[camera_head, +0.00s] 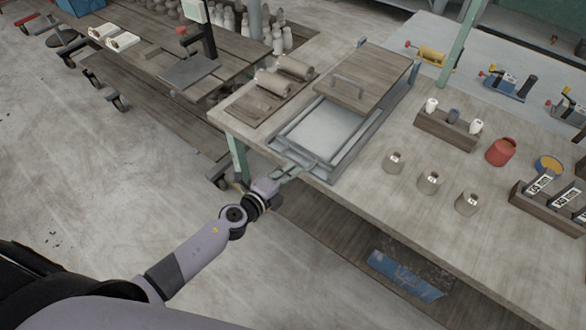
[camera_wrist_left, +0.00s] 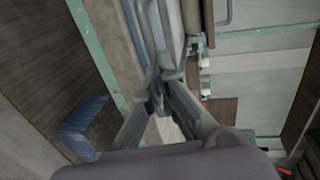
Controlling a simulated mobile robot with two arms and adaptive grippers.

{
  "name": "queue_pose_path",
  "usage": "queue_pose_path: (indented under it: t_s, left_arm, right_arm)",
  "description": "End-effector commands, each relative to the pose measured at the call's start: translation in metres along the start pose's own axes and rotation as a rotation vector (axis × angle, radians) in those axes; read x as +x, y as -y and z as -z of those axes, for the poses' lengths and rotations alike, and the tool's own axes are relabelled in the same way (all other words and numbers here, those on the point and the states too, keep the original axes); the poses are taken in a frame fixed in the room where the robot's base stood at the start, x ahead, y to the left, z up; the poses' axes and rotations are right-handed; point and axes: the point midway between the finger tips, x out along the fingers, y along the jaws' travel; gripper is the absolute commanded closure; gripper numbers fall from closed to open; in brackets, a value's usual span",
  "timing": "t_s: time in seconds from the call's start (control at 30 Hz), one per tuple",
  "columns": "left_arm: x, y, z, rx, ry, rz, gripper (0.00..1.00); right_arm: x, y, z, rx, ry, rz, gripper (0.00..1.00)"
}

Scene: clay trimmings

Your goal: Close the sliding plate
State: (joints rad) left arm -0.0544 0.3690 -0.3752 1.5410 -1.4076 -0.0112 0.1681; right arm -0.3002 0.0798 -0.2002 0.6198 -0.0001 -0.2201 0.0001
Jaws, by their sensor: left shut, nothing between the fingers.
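The sliding plate (camera_head: 372,66) is a brown wooden board with a grey bar handle (camera_head: 348,85) on top. It covers the far part of a grey metal tray with side rails (camera_head: 360,126) on the workbench. The near part of the tray is uncovered and shows a pale, flat floor. My left gripper (camera_head: 294,170) is at the tray's near left end, at the bench's front edge, well short of the handle. Its fingers come together and look empty in the left wrist view (camera_wrist_left: 164,78). I cannot tell whether they touch the tray. My right gripper is not in view.
Wooden boards with clay rolls (camera_head: 272,84) lie left of the tray.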

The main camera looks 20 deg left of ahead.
Motion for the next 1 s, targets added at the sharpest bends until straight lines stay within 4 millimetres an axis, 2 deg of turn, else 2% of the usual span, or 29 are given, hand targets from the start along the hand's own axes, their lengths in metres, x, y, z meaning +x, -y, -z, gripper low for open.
queue_pose_path:
  t_s: [0.13,0.57,0.67,0.9,1.0]
  left_arm:
    - [0.011,0.000,0.000,0.000,0.000,0.000,1.00]
    - [0.015,0.001,0.000,0.000,0.000,0.001,1.00]
    - [0.030,0.004,0.000,-0.001,0.000,0.003,1.00]
    - [0.086,0.015,0.002,-0.002,-0.001,0.003,1.00]
    - [0.101,0.018,0.001,0.000,0.000,0.002,1.00]
  right_arm:
    - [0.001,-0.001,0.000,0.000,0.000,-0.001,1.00]
    - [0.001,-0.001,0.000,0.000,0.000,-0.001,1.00]
    - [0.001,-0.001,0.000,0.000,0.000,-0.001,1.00]
    - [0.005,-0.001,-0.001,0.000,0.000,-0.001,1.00]
    - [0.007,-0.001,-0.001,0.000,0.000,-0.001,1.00]
